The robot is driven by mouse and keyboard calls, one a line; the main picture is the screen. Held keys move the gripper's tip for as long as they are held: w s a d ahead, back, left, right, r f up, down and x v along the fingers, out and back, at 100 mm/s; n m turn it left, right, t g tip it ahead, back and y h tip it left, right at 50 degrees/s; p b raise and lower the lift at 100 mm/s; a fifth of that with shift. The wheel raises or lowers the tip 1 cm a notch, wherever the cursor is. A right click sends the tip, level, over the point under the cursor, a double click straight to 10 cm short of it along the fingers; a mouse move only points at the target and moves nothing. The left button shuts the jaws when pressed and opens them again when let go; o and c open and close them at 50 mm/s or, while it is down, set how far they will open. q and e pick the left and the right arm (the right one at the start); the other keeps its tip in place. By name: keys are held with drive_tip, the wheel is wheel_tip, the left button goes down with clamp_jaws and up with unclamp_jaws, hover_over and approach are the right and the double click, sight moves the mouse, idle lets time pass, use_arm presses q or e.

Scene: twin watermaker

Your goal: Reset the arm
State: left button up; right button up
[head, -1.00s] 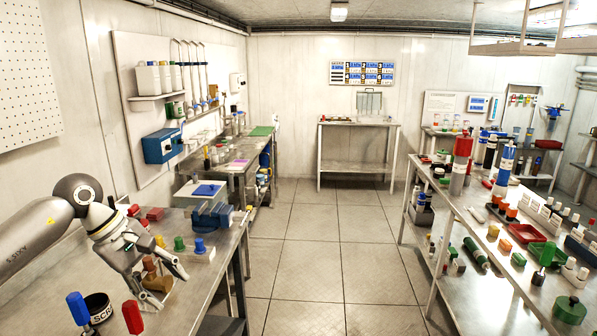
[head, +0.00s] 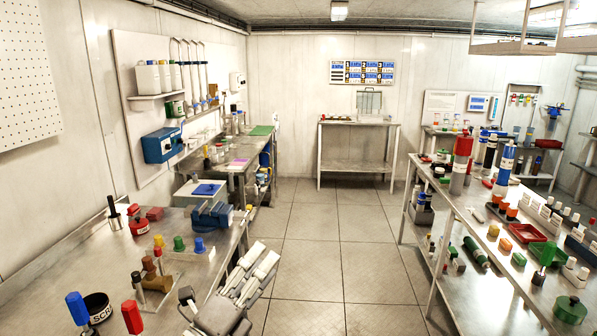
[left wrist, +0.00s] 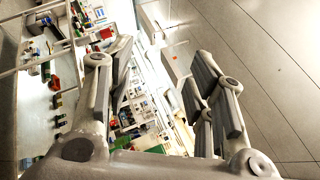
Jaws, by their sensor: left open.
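My left gripper (head: 262,272) is open and empty in the head view. It is low, beside the right edge of the left workbench (head: 60,262), over the floor in the picture. Its two fingers point up and to the right. In the left wrist view the fingers (left wrist: 165,85) stand apart with nothing held between them. My right gripper does not show in either view.
The left bench holds a blue vise (head: 212,215), a black cup (head: 97,307), red-handled and blue-handled tools, and coloured knobs. The right bench (head: 480,230) carries several tubes and a red tray (head: 530,231). The tiled floor between them (head: 335,240) is clear.

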use_arm(q)
drive_tip(key=s+a+f+n+g+y, duration=0.1)
drive_tip(key=s+a+f+n+y, duration=0.1)
drive_tip(key=a+f+n+y, duration=0.3)
drive_tip(key=s+a+f+n+g+y, duration=0.2)
drive_tip(key=f+n+y, duration=0.1)
drive_tip(key=f+n, duration=0.45)
drive_tip(key=s+a+f+n+g+y, duration=0.1)
drive_tip(key=s+a+f+n+y, duration=0.25)
drive_tip(key=f+n, duration=0.25)
drive_tip(key=s+a+f+n+g, duration=0.2)
drive_tip(key=s+f+n+g, duration=0.35)
drive_tip(key=s+f, duration=0.4)
drive_tip(key=s+a+f+n+g, duration=0.1)
drive_tip(key=s+f+n+g, duration=0.4)
drive_tip(key=s, duration=0.8)
wheel_tip(320, 180, down, 30)
drive_tip(key=s+m+g+b, duration=0.1)
drive_tip(key=m+g+b, duration=0.1)
drive_tip(key=b, duration=0.3)
drive_tip(key=s+a+f+b, duration=0.1)
drive_tip(key=s+f+b, duration=0.1)
drive_tip(key=s+f, duration=0.6)
drive_tip(key=s+a+f+b, duration=0.2)
drive_tip(key=s+f+b, duration=0.1)
drive_tip(key=s+f, duration=0.6)
wheel_tip(320, 180, down, 5)
drive_tip(key=shift+s+r+g+y, duration=0.1)
drive_tip(key=shift+s+g+y, duration=0.1)
drive_tip(key=shift+g+y, duration=0.25)
